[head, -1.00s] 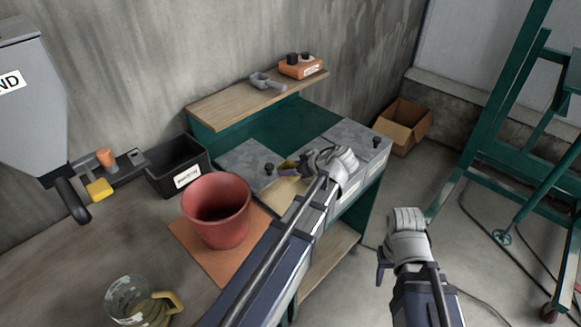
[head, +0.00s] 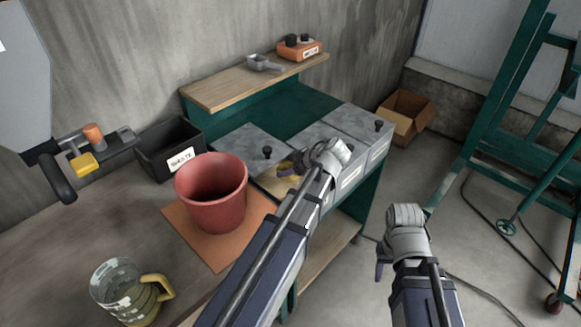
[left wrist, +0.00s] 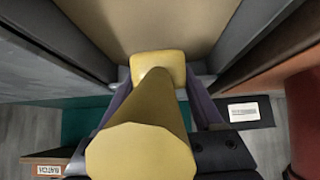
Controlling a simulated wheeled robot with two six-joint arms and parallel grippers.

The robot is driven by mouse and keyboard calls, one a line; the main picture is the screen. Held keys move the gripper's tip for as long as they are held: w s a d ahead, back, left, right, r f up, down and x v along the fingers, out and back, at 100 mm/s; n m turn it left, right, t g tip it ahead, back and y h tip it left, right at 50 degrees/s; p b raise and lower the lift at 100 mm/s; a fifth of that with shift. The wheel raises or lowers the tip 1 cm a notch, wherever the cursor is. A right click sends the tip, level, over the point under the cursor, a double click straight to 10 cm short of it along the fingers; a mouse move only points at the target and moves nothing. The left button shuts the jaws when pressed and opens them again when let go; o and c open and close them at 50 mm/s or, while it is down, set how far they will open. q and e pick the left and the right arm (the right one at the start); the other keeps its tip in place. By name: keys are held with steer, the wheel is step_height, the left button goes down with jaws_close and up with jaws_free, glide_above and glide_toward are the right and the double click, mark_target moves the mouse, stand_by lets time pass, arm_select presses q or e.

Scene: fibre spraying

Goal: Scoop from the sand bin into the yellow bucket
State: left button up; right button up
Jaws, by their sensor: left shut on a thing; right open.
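The sand bin (head: 268,184) is the uncovered compartment in the green bench. Pale sand (left wrist: 160,25) fills the top of the left wrist view between grey bin walls. My left gripper (head: 288,169) is shut on a yellow scoop (left wrist: 150,125), over or in this bin. My arm hides part of the bin, and I cannot tell how much sand the scoop holds. The bucket (head: 212,195) is red, not yellow; it stands upright on an orange mat left of the bin. Its inside looks dark. My right gripper (head: 381,262) is open and empty, over the floor.
Lidded compartments (head: 364,125) flank the sand bin. A black waste bin (head: 170,150) stands behind the bucket, and a clear jug (head: 128,292) stands at front left. A grey hopper (head: 22,75) hangs at left. A shelf (head: 250,82) runs behind the bench.

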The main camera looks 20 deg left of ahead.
arm_select(q)
step_height(320, 180, down, 3)
steer(key=shift+f+b, duration=0.1)
steer(key=shift+b, duration=0.9)
steer(key=shift+f+b, duration=1.7)
steer(key=shift+b, duration=0.1)
step_height(320, 180, up, 5)
steer(key=p, duration=0.4)
steer(key=shift+f+p, duration=0.1)
steer(key=shift+p, duration=0.3)
steer(key=shift+f, duration=0.1)
steer(key=shift+r+p, duration=0.7)
steer(key=shift+r, duration=0.45)
steer(key=shift+d+r+y+p, duration=0.1)
steer(key=shift+r+y+p, duration=0.4)
steer(key=shift+r+p, duration=0.8)
step_height(320, 180, up, 7)
steer(key=t+y+p, duration=0.1)
steer(key=y, duration=0.1)
steer(key=shift+y, duration=0.3)
